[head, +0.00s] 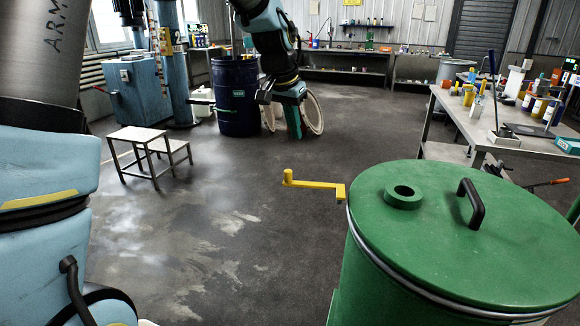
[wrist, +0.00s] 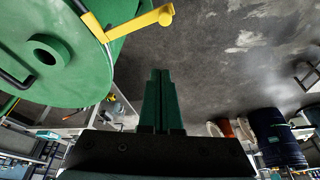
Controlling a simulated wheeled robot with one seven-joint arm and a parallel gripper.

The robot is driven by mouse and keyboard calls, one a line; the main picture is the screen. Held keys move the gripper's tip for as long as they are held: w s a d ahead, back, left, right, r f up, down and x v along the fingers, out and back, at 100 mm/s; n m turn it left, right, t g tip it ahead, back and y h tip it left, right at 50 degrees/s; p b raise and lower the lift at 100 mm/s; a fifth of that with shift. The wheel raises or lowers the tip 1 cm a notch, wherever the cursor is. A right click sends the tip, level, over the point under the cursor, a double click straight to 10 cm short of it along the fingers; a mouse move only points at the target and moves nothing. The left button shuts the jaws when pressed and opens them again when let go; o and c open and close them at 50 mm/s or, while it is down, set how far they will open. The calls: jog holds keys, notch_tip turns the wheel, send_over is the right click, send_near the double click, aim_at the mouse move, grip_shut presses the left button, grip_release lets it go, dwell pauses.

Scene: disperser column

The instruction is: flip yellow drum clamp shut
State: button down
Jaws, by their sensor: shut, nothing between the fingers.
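The yellow drum clamp (head: 318,185) is a cranked lever with a round knob on its free end. It sticks out to the left from the rim of the large green drum (head: 450,235). In the wrist view, the yellow clamp (wrist: 135,22) juts from the green drum's edge (wrist: 70,60) at upper left, its knob just beyond my fingertips in the picture. My gripper (wrist: 160,78) is shut and empty, its green fingers side by side, apart from the clamp. In the head view, my gripper (head: 293,125) hangs beyond the clamp, pointing down.
The drum lid carries a round bung (head: 403,195) and a black handle (head: 472,203). A workbench (head: 500,145) with bottles stands behind the drum at right. A dark blue drum (head: 235,97) and a step stool (head: 140,140) stand further back. Floor left of the clamp is clear.

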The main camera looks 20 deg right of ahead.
jog(key=p, duration=0.4)
send_over(313, 184)
jog(key=w+a, duration=0.3)
jog(key=w, duration=0.2)
notch_tip(313, 184, down, 9)
jog(key=shift+s+a+f, duration=0.25)
jog(key=shift+s+a, duration=0.1)
jog(key=shift+a, duration=0.05)
jog(key=shift+s, duration=0.1)
